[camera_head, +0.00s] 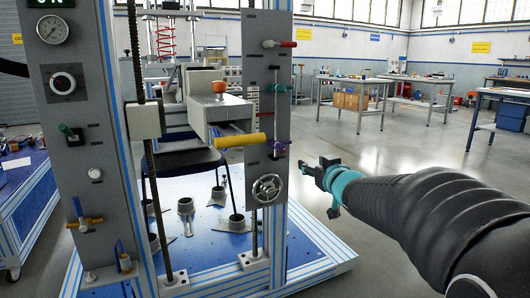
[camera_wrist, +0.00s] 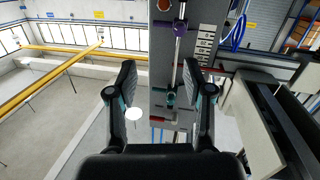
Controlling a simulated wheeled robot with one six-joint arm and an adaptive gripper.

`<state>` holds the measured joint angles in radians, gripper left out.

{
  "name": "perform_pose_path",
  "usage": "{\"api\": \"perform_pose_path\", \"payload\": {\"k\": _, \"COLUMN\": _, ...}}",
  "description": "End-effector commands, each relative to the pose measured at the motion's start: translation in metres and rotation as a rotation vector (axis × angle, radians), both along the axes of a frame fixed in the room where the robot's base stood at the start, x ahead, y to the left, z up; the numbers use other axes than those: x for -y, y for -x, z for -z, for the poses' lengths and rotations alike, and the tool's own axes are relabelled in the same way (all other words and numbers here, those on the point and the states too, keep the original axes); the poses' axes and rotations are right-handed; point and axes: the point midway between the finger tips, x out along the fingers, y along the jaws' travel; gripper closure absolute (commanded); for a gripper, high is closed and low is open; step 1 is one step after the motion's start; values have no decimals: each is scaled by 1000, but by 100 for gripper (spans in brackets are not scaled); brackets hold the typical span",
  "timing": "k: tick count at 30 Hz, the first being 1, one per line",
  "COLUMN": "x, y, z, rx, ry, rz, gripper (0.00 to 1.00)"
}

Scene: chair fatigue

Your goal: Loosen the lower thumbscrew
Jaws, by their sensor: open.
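On the right grey column panel in the camera_head view, a purple thumbscrew (camera_head: 278,143) sits low on a thin vertical rod. A teal thumbscrew (camera_head: 278,88) sits higher on the same rod. The wrist view is turned over, so the purple thumbscrew (camera_wrist: 180,28) is at the top and the teal thumbscrew (camera_wrist: 171,98) lies lower, between the fingers. My gripper (camera_head: 318,170) is to the right of the panel, apart from it and a little below the purple thumbscrew. In the wrist view my gripper (camera_wrist: 160,80) is open with nothing between its pads.
A red lever (camera_head: 280,44) is above the rod and a handwheel (camera_head: 267,188) below it. A yellow handle (camera_head: 240,140) sticks out left of the purple thumbscrew. A chair seat (camera_head: 182,160) stands inside the frame. The floor (camera_head: 400,150) right of the column is clear.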

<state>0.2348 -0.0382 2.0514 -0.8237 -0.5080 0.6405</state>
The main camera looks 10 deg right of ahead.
Motion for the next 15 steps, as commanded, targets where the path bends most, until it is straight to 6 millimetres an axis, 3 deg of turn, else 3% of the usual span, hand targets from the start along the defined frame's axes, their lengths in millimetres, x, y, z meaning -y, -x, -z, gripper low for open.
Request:
{"api": "perform_pose_path", "payload": {"k": 3, "x": -7, "y": -19, "z": 5, "rx": 41, "ry": -20, "rz": -98, "gripper": 49}}
{"api": "perform_pose_path", "payload": {"k": 6, "x": -13, "y": -26, "z": 7, "rx": 60, "ry": -32, "rz": -155, "gripper": 49}}
{"api": "perform_pose_path", "payload": {"k": 15, "x": -24, "y": -51, "z": 8, "rx": 69, "ry": -38, "rz": -186, "gripper": 49}}
